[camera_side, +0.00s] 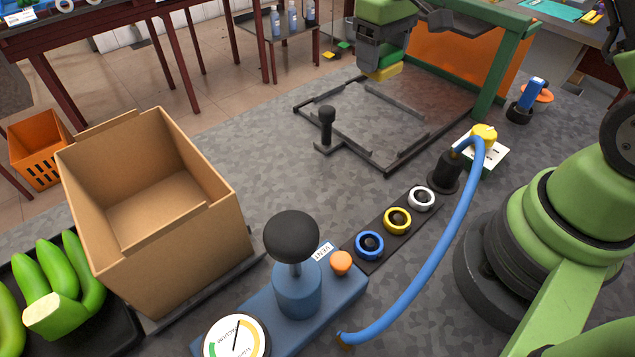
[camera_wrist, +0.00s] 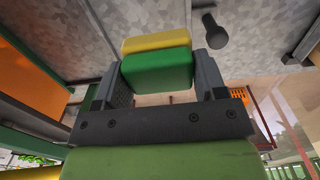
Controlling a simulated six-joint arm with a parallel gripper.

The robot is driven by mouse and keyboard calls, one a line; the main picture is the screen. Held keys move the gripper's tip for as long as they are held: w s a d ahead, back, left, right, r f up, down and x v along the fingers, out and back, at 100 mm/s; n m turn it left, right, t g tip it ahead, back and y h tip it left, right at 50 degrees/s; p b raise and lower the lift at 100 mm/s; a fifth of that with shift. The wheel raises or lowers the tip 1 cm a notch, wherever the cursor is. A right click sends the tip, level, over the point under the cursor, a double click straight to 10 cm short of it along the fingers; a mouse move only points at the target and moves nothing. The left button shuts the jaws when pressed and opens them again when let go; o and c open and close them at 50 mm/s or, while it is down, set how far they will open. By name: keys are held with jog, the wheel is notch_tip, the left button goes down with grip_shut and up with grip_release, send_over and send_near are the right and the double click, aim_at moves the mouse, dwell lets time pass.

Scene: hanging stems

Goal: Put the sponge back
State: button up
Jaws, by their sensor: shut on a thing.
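The sponge (camera_wrist: 158,72), with one green layer and one yellow layer, is between the two fingers of my gripper (camera_wrist: 160,62) in the wrist view. The fingers are shut on its two ends. In the side view my gripper (camera_side: 382,60) is at the top middle, pointing down, and the yellow part of the sponge (camera_side: 384,72) shows below it. The sponge hangs above the far end of a dark rectangular frame (camera_side: 388,168) on the grey table, apart from the surface. The rest of the sponge is hidden by the fingers in the side view.
A black knobbed post (camera_side: 326,127) stands at the frame's left edge. A green gantry (camera_side: 497,65) with an orange panel (camera_side: 440,62) stands behind. An open cardboard box (camera_side: 165,265), blue pump (camera_side: 297,290), ringed strip (camera_side: 397,221) and arching blue hose (camera_side: 455,240) are nearer.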

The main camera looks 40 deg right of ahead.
jog(key=a, duration=1.1)
send_over(308, 195)
notch_tip(308, 195, down, 14)
jog(key=shift+f, duration=0.35)
jog(key=o, duration=0.9)
jog(key=shift+f, duration=0.1)
notch_tip(308, 195, up, 12)
jog(key=shift+r, duration=0.2)
